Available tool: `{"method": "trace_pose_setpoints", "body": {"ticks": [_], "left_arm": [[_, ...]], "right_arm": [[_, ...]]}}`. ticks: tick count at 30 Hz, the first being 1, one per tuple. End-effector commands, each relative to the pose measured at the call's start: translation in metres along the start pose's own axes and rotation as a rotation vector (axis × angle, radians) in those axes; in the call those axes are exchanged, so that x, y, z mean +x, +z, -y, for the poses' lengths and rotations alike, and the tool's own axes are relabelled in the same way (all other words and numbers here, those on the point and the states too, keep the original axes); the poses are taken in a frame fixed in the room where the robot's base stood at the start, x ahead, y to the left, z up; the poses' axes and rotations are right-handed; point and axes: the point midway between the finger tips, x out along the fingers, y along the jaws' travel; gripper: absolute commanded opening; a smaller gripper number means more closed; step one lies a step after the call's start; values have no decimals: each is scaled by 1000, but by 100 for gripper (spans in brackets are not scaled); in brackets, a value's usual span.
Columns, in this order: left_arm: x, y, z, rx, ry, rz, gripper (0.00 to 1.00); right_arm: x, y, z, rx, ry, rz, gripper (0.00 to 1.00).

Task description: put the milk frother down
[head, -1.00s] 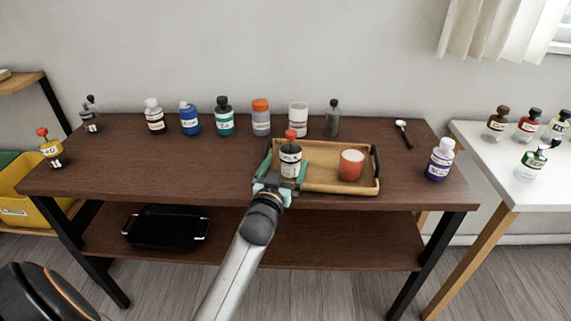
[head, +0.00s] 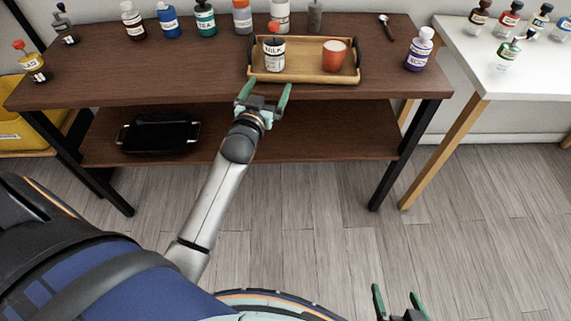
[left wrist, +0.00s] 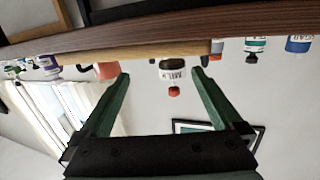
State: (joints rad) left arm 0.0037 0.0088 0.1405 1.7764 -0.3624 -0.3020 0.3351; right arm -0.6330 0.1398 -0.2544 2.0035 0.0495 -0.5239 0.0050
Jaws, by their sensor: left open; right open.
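The milk frother (head: 274,56) looks like a small bottle with a dark body, a white label reading MILK and a red top. It stands upright on the left part of the wooden tray (head: 310,77). My left gripper (head: 265,91) is open and empty, in front of the tray and apart from the bottle. In the left wrist view, which is upside down, the bottle (left wrist: 173,74) shows beyond and between the open fingers (left wrist: 161,76). My right gripper (head: 398,299) is open and empty at the bottom edge of the head view, above the floor.
A red cup (head: 335,55) stands on the tray's right part. Several bottles line the back of the dark table (head: 150,85); a purple-labelled one (head: 418,50) stands at its right. A black pan (head: 158,134) lies on the lower shelf. The floor in front is clear.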

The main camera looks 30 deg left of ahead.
Motion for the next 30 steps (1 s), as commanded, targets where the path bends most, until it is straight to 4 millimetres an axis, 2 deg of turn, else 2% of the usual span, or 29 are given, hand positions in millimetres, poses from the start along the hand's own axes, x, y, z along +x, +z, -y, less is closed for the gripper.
{"method": "trace_pose_setpoints", "body": {"ticks": [1, 3, 5, 6, 9, 12, 15, 19, 26, 30], "left_arm": [[-18, 28, -12, 22, 41, 64, 100], [-50, 68, -34, 53, 112, 161, 100], [-83, 102, -54, 74, 184, 253, 100], [-108, 123, -66, 86, 232, 313, 100], [-171, 167, -95, 104, 350, 456, 100], [-225, 195, -115, 106, 444, 566, 100], [-260, 209, -127, 104, 505, 634, 100], [-277, 214, -133, 100, 534, 665, 100], [-277, 214, -133, 100, 533, 665, 100], [-278, 199, -129, 101, 526, 665, 100]], "right_arm": [[0, 0, 0, 1, 1, 0, 100], [0, 0, 0, 1, 1, 0, 100], [0, 0, -1, 1, 1, 1, 100], [0, 0, -1, 1, 2, 1, 100], [0, 0, -1, 1, 2, 1, 100], [0, 0, -1, 1, 2, 1, 100], [0, 0, -1, 0, 2, 0, 100], [1, -2, -2, -1, 3, -2, 100], [1, -5, -2, -2, 3, -7, 100], [-10, -17, -1, -2, 5, -8, 100]]}}
